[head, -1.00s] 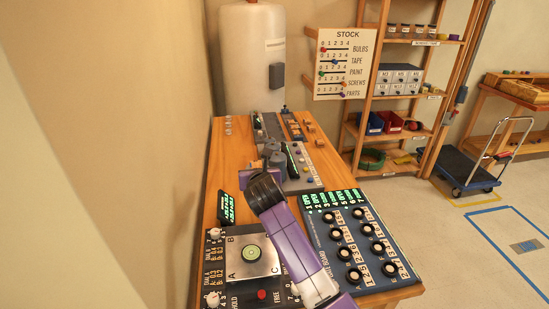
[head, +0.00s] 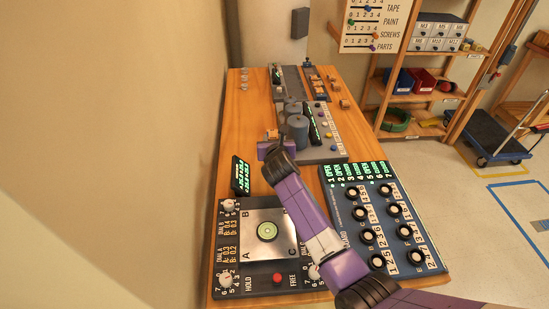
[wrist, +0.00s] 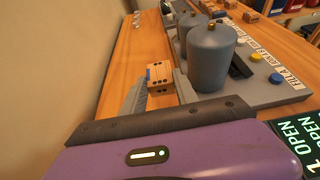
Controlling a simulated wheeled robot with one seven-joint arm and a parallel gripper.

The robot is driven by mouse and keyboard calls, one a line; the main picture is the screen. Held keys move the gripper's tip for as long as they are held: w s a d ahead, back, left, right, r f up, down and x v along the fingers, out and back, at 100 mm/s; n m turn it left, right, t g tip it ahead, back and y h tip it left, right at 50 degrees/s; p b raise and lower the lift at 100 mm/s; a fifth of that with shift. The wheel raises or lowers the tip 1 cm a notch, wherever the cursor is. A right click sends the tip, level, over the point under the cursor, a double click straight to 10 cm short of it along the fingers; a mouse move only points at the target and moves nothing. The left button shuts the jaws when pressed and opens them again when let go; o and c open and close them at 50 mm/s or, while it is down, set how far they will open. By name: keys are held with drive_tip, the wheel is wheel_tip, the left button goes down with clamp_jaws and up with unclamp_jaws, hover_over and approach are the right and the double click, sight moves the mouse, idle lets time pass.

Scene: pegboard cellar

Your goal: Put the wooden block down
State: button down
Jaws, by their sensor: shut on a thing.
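The wooden block (wrist: 159,78) is small and light brown, with dark dots and a blue patch. It sits between the two grey fingers of my gripper (wrist: 160,88), which is shut on it. In the head view the block (head: 271,134) shows just past my gripper (head: 268,146), on the left part of the wooden table (head: 240,120). Its underside is hidden, so I cannot tell whether it touches the tabletop. The block is left of the grey cylinders (wrist: 211,55).
The grey cylinders stand on a grey panel with coloured buttons. A dial board (head: 378,225) and a plate panel (head: 245,240) lie nearer me. Several other wooden blocks (head: 345,104) lie at the table's right edge. Bare wood shows along the left side, beside the wall.

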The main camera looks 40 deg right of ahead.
wheel_tip(320, 180, down, 9)
drive_tip(key=shift+f+b, duration=0.2)
drive_tip(key=shift+b, duration=0.8)
drive_tip(key=shift+f, duration=0.2)
drive_tip(key=c, duration=1.2)
unclamp_jaws()
drive_tip(key=shift+c, duration=0.2)
drive_tip(key=shift+r, duration=0.15)
